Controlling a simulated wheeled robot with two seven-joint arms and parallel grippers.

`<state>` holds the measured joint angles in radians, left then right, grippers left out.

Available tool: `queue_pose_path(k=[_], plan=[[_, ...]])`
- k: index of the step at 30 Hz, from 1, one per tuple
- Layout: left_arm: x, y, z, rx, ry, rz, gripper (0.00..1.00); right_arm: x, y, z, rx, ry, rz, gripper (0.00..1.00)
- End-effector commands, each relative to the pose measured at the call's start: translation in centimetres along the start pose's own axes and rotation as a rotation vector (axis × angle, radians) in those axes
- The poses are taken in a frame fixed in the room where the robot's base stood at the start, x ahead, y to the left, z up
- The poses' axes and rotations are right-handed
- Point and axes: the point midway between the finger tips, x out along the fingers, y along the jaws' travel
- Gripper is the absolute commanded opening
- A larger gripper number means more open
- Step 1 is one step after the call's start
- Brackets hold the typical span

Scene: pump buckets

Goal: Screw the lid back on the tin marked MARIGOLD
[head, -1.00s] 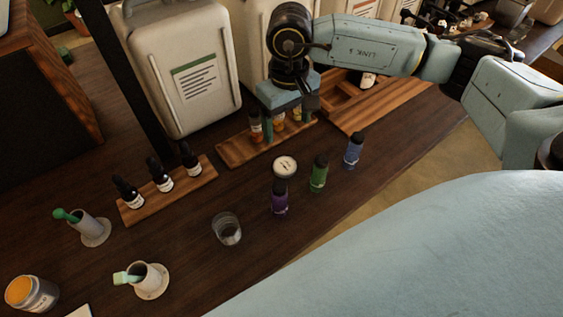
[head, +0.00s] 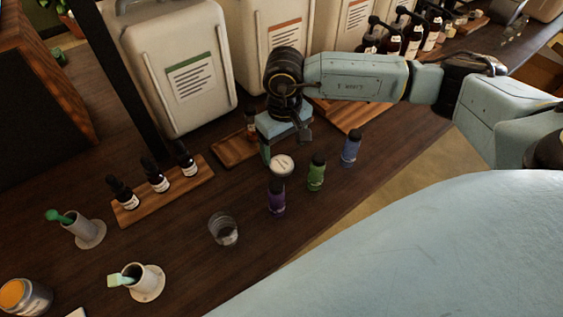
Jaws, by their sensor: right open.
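A grey tin or jar (head: 25,297) with an orange top or contents stands at the lower left corner, partly cut off by the frame. Its label is too small to read, so I cannot confirm MARIGOLD. A small round pale disc (head: 282,166), which looks like a lid, is in the middle of the table behind the purple bottle. My right gripper (head: 284,148) is open, pointing down just behind and above this disc. One finger shows at its left side; nothing shows between the fingers. My left gripper is not in view.
Purple (head: 277,198), green (head: 316,173) and blue (head: 351,148) bottles stand close to the disc. A clear glass (head: 223,229) stands in front. Dropper bottles sit on a wooden tray (head: 193,183). Two pale holders (head: 148,282) stand at left. Large canisters (head: 177,65) line the back.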

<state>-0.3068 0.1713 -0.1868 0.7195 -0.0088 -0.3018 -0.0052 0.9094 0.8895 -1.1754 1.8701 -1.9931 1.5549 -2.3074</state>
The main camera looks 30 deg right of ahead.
Motion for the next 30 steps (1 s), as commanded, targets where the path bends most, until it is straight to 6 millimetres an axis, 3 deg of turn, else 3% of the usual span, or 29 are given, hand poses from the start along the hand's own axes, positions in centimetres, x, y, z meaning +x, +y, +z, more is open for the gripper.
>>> queue_pose_path(k=[8,18,30], plan=[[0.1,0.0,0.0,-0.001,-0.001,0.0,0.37,0.4,-0.1,0.0,0.0,-0.002,0.0,0.77],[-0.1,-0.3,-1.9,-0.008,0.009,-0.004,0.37,5.0,-0.4,-0.2,0.001,-0.002,0.0,0.77],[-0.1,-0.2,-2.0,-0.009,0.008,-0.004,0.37,5.2,-0.4,-0.2,0.0,0.0,0.0,0.77]])
